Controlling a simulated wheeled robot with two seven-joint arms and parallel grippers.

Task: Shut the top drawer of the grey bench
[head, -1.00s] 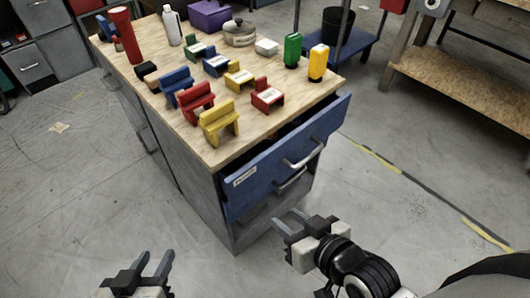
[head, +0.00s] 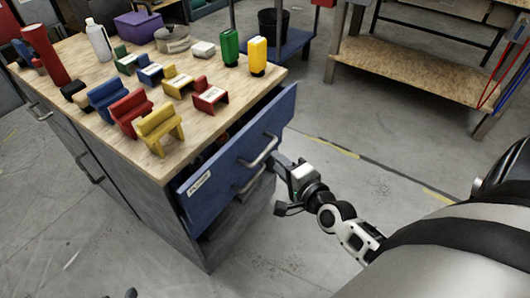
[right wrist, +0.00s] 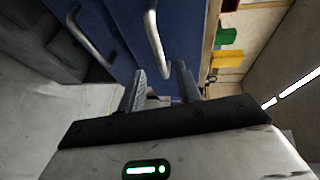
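The grey bench (head: 168,218) has a wooden top and stands at the left in the head view. Its top drawer (head: 222,168) has a blue front and is pulled out; a dark gap shows behind the front. The drawer's bar handle (head: 262,150) also shows in the right wrist view (right wrist: 157,38). My right gripper (head: 277,163) is beside the drawer front, close to the handles. In the right wrist view, its fingers (right wrist: 161,88) are apart with nothing held, pointing at the blue front; contact is unclear. Only a dark tip of my left gripper (head: 131,293) shows at the bottom edge.
A lower handle (head: 250,180) sits below the top one. Small coloured chair-like blocks, a green canister (head: 229,48) and a yellow canister (head: 257,56) stand on the bench top. A wooden workbench (head: 425,70) stands at the back right. The floor between is clear.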

